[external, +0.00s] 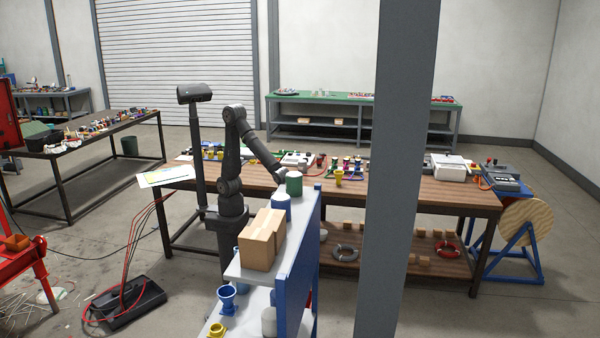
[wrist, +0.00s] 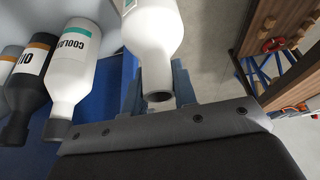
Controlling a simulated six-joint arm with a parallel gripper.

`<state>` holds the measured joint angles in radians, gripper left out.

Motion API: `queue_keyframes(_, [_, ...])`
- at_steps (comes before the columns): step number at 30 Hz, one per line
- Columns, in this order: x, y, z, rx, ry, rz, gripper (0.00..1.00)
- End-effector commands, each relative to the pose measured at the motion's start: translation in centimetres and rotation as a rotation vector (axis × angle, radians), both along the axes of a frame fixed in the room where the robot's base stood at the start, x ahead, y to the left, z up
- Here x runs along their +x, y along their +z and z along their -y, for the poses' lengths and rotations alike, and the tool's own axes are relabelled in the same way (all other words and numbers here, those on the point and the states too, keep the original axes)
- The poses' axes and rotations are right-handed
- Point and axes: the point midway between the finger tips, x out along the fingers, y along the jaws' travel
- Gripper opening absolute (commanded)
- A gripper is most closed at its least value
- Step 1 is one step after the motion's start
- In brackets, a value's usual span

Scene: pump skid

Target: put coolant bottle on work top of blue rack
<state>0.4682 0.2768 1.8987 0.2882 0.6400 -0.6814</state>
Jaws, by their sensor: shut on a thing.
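A white bottle (wrist: 157,42) with a green-teal label edge is between my gripper's fingers (wrist: 160,88) in the wrist view, its narrow neck toward the camera. My gripper is shut on it; the label's words are out of view. A second white bottle (wrist: 75,68), with a teal band and partly readable coolant lettering, stands to its left. The blue rack (external: 297,262) is at the lower middle of the external view, with a pale top shelf (external: 243,274). Its blue surface also shows in the wrist view (wrist: 100,98). In the external view my gripper and the held bottle cannot be made out.
A cardboard box (external: 262,240), a blue can (external: 281,209) and a green can (external: 294,184) stand on the rack. A blue funnel (external: 227,292) sits lower. An oil bottle (wrist: 30,75) is at the wrist view's left. A grey post (external: 397,150) hides part of the long bench (external: 455,196).

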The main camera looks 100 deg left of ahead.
Motion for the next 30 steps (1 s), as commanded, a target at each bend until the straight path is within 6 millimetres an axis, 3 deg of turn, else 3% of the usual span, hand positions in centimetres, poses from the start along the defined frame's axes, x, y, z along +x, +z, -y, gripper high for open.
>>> queue_keyframes(3, [-2.7, 2.0, 2.9, -0.001, -0.038, 0.010, 0.00])
queue_keyframes(11, [-8.3, 4.9, 7.8, -0.001, -0.152, 0.014, 0.00])
queue_keyframes(18, [-14.4, 7.3, 12.3, -0.001, -0.349, 0.014, 0.00])
queue_keyframes(24, [-20.0, 9.3, 15.5, -0.004, -0.548, 0.016, 0.00])
queue_keyframes(30, [-24.3, 10.9, 17.2, -0.003, -0.699, 0.014, 0.00])
